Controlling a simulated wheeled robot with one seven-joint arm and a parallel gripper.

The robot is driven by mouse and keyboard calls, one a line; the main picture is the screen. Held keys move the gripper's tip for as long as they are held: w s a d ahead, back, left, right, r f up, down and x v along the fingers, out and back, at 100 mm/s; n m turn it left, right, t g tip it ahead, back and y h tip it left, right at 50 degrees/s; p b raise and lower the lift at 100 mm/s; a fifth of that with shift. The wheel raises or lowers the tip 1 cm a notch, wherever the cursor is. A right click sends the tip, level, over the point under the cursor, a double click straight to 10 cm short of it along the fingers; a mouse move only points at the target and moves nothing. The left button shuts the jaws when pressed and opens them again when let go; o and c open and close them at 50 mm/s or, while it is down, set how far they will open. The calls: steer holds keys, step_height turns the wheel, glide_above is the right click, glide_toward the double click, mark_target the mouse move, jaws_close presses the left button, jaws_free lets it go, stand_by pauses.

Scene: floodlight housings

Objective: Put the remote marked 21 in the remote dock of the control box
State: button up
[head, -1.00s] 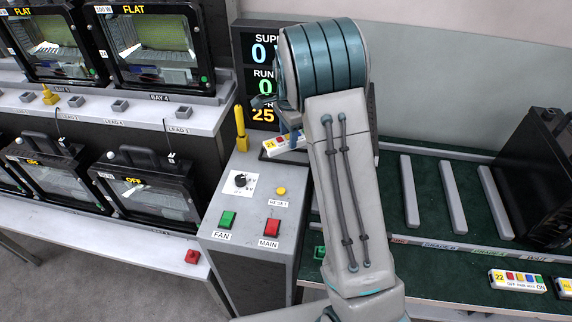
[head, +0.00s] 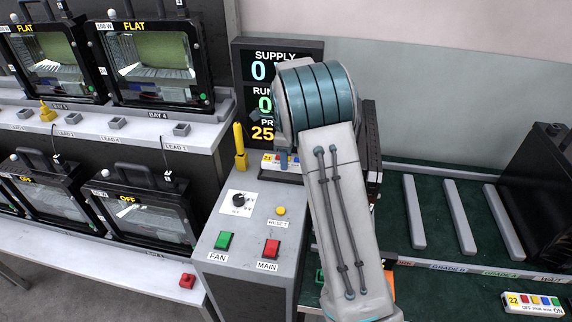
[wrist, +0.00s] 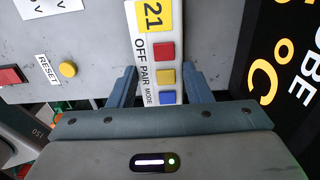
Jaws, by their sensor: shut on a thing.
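The white remote with the yellow 21 label (wrist: 146,16) lies between the fingers of my gripper (wrist: 160,88) in the wrist view, with red, yellow and blue buttons showing. My gripper is shut on it. In the head view the remote's labelled end (head: 267,159) shows left of my arm, at the back of the grey control box (head: 230,268). A dark dock edge (head: 278,178) shows just below the remote. The rest of the dock is hidden by the remote and my arm, so I cannot tell whether the remote touches it.
A yellow upright post (head: 239,148) stands close to the left of the remote. The display panel (head: 285,48) rises behind. The box top carries a dial (head: 239,200), reset button (head: 281,211), green fan switch (head: 224,241) and red main switch (head: 271,248). Another remote marked 22 (head: 533,303) lies right.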

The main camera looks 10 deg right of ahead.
steer(key=shift+f, duration=1.75)
steer(key=shift+f, duration=0.15)
steer(key=o, duration=1.1)
